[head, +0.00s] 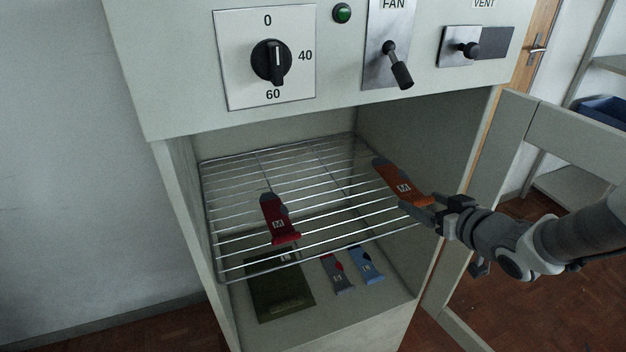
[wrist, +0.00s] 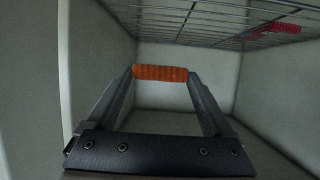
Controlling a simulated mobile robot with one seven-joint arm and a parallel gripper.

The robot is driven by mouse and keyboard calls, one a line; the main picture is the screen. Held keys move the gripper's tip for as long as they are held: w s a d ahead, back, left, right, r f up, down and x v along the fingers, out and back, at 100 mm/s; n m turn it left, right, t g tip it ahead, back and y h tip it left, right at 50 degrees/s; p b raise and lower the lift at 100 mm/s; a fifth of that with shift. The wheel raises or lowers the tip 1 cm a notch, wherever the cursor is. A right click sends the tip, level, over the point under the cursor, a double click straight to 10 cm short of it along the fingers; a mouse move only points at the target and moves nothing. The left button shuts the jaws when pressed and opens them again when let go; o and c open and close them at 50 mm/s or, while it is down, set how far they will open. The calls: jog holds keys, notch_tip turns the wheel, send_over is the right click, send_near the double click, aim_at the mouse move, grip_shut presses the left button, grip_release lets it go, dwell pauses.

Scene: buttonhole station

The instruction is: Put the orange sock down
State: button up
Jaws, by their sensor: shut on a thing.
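The orange sock (head: 398,182) has a grey heel and toe and an M label. In the wrist view the orange cuff (wrist: 160,73) spans the gap between both fingertips, and the rest of the sock is hidden.
A dark red sock (head: 279,220) lies on the rack to the left. Below are a dark green mat (head: 278,298), a grey sock (head: 337,275) and a blue sock (head: 366,266). The cabinet door (head: 520,125) stands open at right. The rack's middle is clear.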

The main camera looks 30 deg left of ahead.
jog(key=shift+w+a+f, duration=0.2)
jog(key=shift+w, duration=0.15)
jog(key=b, duration=0.6)
send_over(367, 224)
jog(key=shift+n, duration=0.3)
notch_tip(367, 224, down, 7)
jog(key=shift+f, duration=0.1)
jog(key=shift+f+b, duration=0.8)
jog(key=shift+f, duration=1.05)
jog(key=shift+f, duration=0.2)
jog(key=o, duration=1.1)
